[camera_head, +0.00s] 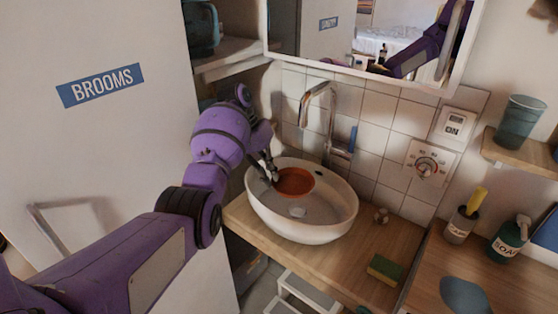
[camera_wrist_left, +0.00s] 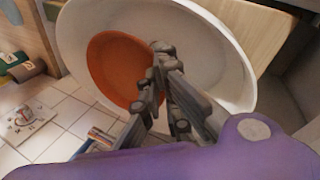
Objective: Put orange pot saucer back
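The orange pot saucer (camera_head: 295,181) is in the white oval sink basin (camera_head: 330,227), toward the back left of the bowl. My left gripper (camera_head: 269,172) reaches over the basin's left rim, with its fingers at the saucer's left edge. In the left wrist view the saucer (camera_wrist_left: 118,70) is a round orange disc, and the fingers (camera_wrist_left: 157,75) overlap its right edge. The fingertips look close together at that edge, but I cannot tell whether they grip it. My right gripper is in neither view.
A chrome faucet (camera_head: 318,105) stands behind the basin. A sponge (camera_head: 385,270) lies on the wooden counter (camera_head: 290,263). A mirror cabinet (camera_head: 370,40) hangs above, and the white BROOMS door (camera_head: 110,140) is at left.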

